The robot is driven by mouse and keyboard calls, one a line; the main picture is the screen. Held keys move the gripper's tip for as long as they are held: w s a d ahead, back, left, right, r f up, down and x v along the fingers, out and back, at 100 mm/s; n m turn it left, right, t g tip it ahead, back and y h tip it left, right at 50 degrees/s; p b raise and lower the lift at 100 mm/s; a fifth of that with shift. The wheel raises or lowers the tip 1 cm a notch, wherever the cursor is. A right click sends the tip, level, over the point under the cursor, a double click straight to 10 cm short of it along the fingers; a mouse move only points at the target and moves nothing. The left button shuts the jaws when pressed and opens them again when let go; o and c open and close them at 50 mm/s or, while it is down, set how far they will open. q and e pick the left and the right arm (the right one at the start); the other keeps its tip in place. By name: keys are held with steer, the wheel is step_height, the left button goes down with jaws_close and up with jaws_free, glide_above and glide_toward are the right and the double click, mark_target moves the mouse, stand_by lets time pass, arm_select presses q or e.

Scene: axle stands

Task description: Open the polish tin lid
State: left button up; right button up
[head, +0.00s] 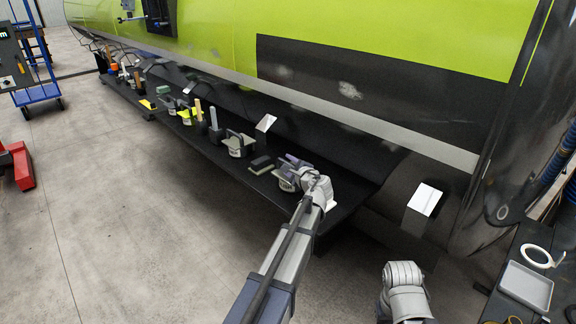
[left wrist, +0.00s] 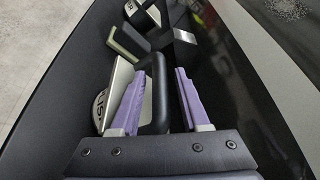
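The polish tin (head: 287,184) is a pale round can on the dark shelf under the machine's flank, partly hidden by my left gripper (head: 294,163). In the left wrist view the tin (left wrist: 100,110) shows its printed side at the left. A black loop handle (left wrist: 158,92) rises on it. My left gripper (left wrist: 160,75) has its purple fingers apart, one on either side of the handle. A narrow gap shows between the handle and the right finger; whether the left finger touches it I cannot tell. The lid's seat is hidden. My right gripper is out of view.
A dark block (head: 262,165) lies beside the tin, and a similar can with a black handle (head: 238,146) stands farther along. Several brushes and tools line the shelf (head: 335,210). The green and black panel (head: 360,85) rises close behind. The floor (head: 130,220) in front is clear.

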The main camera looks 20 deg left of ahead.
arm_select(q)
jaws_close()
stand_by(1.2)
